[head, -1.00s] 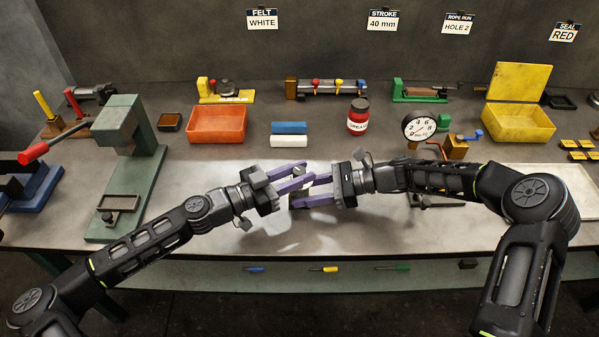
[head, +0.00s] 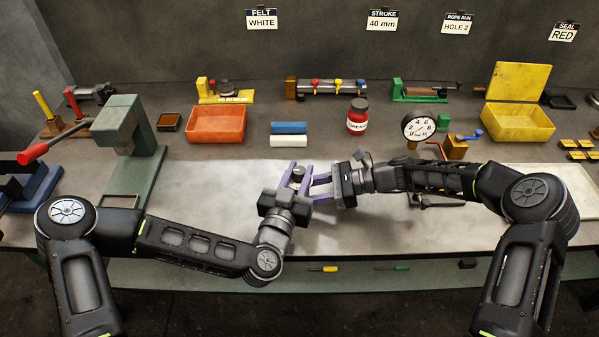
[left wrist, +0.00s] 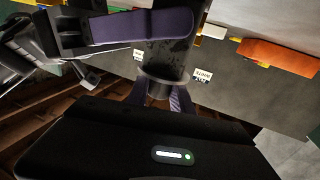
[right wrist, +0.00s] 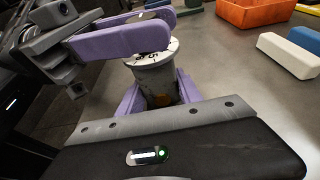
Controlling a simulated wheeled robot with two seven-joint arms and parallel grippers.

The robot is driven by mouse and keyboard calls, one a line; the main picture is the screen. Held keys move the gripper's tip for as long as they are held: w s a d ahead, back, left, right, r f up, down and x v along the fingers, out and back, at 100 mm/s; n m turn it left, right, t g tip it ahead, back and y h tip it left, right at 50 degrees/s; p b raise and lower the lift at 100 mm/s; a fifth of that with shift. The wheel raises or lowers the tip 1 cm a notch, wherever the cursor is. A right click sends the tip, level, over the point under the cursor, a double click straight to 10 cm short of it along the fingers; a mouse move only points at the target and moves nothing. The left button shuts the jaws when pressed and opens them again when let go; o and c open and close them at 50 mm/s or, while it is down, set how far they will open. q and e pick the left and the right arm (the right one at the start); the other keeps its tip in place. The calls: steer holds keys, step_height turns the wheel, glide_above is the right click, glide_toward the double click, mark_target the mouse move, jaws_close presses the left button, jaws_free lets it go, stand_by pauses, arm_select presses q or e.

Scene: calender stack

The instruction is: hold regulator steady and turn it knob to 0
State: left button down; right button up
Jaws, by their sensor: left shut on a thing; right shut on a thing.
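The regulator is a small grey cylinder standing in front of me, mostly hidden by fingers; its dark top (head: 298,174) shows in the head view. In the right wrist view its grey body (right wrist: 158,82) stands between my right gripper's purple fingers. A white ring with black numbers (right wrist: 143,57), partly covered, lies near its top. My right gripper (head: 318,187) comes from the right and is shut on the body. My left gripper (head: 297,172) points away from me and is shut at the top, on the knob. The number at any index mark cannot be read.
A red grease jar (head: 358,117), blue block (head: 289,128) and white block (head: 289,141) stand behind. A green press (head: 139,160) is at left, a dial gauge (head: 419,127) at right. The bench front (head: 215,210) is mostly clear.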

mark_target(298, 170)
arm_select(q)
steer(key=shift+a+f+n+y, duration=0.1)
steer(key=shift+f+n+y, duration=0.05)
steer(key=shift+n+y, duration=0.2)
steer(key=c, duration=1.1)
jaws_free()
steer(key=shift+r, duration=0.2)
step_height(298, 170, up, 10)
steer(key=shift+f, duration=0.1)
